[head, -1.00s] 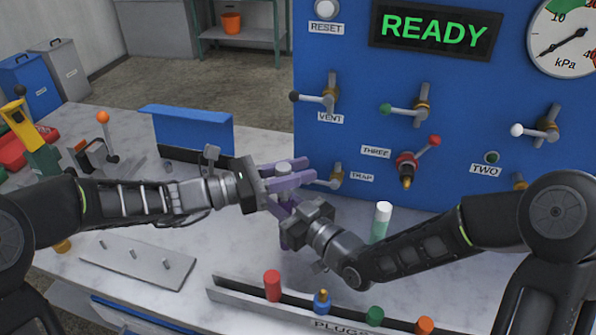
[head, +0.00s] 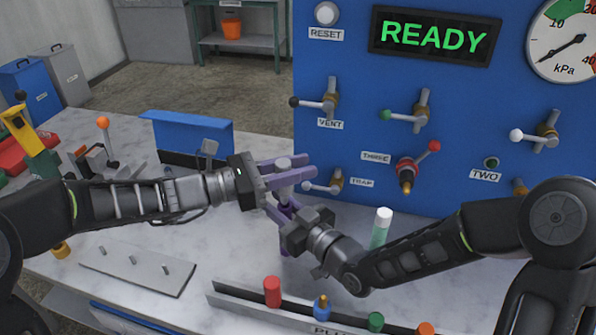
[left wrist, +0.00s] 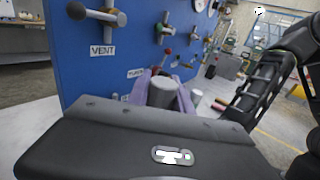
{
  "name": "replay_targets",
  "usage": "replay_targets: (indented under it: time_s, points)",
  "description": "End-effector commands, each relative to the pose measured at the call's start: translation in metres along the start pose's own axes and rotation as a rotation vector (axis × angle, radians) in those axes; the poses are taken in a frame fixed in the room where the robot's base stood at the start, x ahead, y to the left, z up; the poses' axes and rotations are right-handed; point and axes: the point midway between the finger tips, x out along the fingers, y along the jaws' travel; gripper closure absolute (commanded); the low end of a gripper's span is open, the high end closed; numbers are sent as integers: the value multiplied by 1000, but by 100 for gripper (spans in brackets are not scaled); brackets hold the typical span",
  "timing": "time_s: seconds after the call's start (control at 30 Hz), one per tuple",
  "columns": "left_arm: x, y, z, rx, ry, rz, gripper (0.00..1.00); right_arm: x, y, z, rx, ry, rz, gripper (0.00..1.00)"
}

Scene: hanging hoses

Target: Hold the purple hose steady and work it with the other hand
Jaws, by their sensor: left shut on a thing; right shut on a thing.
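My left gripper (head: 295,171) is shut around an upright pale grey cylinder (head: 284,163), with its purple fingers on both sides. The cylinder also shows between the fingers in the left wrist view (left wrist: 162,92). Just below it, a short deeper purple piece, seemingly the purple hose (head: 289,209), shows between the two grippers. My right gripper (head: 279,225) is just below the left one and is shut on this piece. Its fingers and body hide most of the hose, and I cannot see where the hose runs.
The blue panel (head: 340,135) with several valve levers stands close behind the grippers. A pale green cylinder with a white top (head: 381,229) stands right of the right gripper. A rail (head: 245,303) with coloured plugs lies in front. A grey plate with pegs (head: 150,275) lies front left.

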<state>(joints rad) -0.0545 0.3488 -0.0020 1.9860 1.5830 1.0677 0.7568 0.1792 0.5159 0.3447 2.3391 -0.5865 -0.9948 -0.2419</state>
Motion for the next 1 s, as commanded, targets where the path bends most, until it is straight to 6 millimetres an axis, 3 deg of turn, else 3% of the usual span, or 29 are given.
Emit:
replay_targets:
  time_s: [0.6, 1.0]
  points:
    - [0, 0, 27, 2, -2, 0, 100, 0, 0, 0, 0, -1, 1, 100]
    - [0, 0, 30, 1, -2, 0, 100, 0, 0, 0, 0, 0, 1, 100]
